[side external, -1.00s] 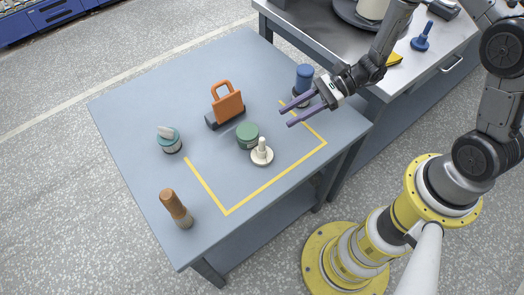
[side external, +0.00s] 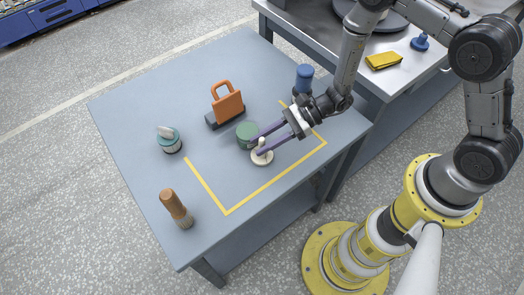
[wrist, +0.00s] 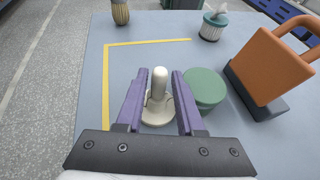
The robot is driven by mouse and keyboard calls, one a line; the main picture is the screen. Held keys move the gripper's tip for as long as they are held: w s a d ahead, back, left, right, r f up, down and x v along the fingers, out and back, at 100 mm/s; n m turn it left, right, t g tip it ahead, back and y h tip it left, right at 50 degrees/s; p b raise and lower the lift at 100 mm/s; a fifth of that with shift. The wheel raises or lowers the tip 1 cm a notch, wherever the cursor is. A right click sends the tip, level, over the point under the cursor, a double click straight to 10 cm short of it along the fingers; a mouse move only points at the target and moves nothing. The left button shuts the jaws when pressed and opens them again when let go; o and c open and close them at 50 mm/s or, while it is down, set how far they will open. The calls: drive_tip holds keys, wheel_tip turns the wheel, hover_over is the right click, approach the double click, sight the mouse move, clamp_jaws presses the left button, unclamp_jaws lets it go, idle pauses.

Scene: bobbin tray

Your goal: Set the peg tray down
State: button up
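The peg tray, a cream round base with one upright peg (side external: 262,159), stands on the grey table inside the yellow tape line. In the wrist view the peg tray (wrist: 158,113) lies between my fingers. My gripper (side external: 255,148) is open, its two purple fingers pointing down at a slant on either side of the peg. In the wrist view my gripper (wrist: 159,76) shows a gap between each finger and the peg. In the side view the fingers partly hide the peg.
A green round tin (side external: 246,135) stands close beside the peg tray. An orange-handled block (side external: 228,106) is behind it, and a blue-topped item (side external: 304,77) is near my wrist. A teal-lidded jar (side external: 169,140) and a wooden-handled brush (side external: 177,208) stand left. The near-left table (side external: 215,235) is clear.

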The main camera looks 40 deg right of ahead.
sight(252, 158)
drive_tip(key=shift+x, duration=1.8)
clamp_jaws()
